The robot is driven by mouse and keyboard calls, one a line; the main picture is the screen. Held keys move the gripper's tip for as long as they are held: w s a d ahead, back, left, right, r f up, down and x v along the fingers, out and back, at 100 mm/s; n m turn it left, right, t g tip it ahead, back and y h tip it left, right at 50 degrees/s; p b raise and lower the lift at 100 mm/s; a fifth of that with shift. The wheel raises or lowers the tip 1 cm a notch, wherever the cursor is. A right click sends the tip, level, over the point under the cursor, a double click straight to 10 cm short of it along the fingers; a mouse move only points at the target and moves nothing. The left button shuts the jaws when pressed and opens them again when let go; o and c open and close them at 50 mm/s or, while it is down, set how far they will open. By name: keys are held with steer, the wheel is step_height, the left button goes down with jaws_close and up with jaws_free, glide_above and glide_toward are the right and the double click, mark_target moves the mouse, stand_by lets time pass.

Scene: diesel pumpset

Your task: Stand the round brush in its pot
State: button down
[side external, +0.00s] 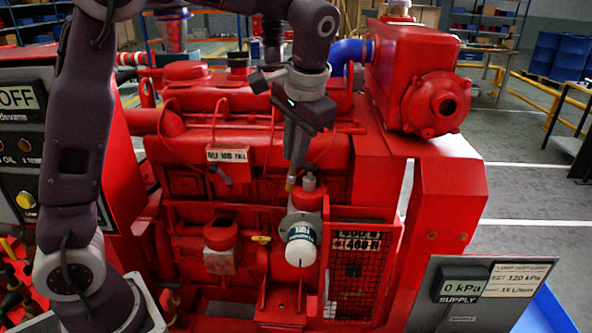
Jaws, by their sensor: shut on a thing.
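My gripper (296,150) points down in front of the red engine, near the middle of the side external view. It is shut on a slim thing that looks like the round brush (290,184). Only its narrow brass-coloured lower end shows clearly below the fingers; the rest is hidden or too small to tell. This end hangs just left of a grey cap on the engine and above a white canister; I cannot tell whether it touches the cap. I cannot make out the brush's pot for certain.
The red engine (190,160) fills the middle. A white canister with a dark green band (301,247) sticks out from its front, beside a red mesh guard (345,285). A supply gauge panel (478,295) stands front right. Several small handled things (14,280) lie front left.

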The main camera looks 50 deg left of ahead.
steer(key=s+d+m+h, duration=0.15)
steer(key=s+d, duration=0.25)
steer(key=d, duration=1.2)
steer(key=s+d+m+h, duration=0.1)
steer(key=s+d+m, duration=0.2)
steer(key=d, duration=1.3)
steer(key=s+d+m, duration=0.2)
steer(key=s+d, duration=0.7)
steer(key=s, duration=0.1)
steer(key=shift+n+g+h, duration=0.25)
steer(key=shift+g, duration=0.15)
step_height(320, 180, down, 5)
steer(key=shift+d+f, duration=0.1)
steer(key=shift+d, duration=0.05)
steer(key=shift+f, duration=2.5)
steer(key=shift+f, duration=2.15)
